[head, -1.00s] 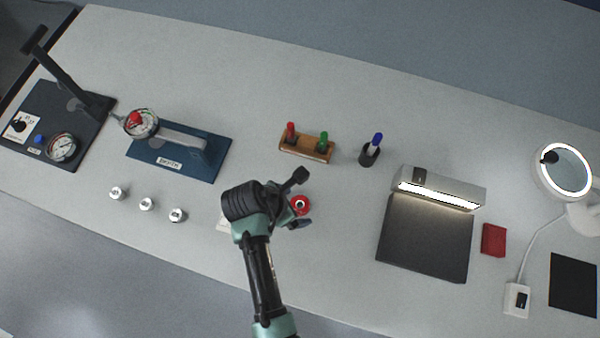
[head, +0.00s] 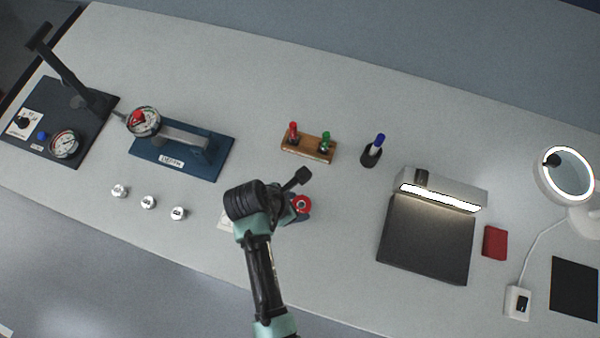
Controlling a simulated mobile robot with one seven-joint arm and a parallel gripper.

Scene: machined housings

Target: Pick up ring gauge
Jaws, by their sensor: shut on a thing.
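My wrist and arm hide part of the fingers and the ring's left side. I cannot tell from this view whether the ring is touching the table.
A wooden stand (head: 308,148) holds red and green plug gauges. A black cup (head: 371,156) holds a blue-capped item. Several small metal housings (head: 148,202) stand at left, near a blue gauge stand (head: 215,160). A dark plate with a lamp (head: 425,240) lies at right.

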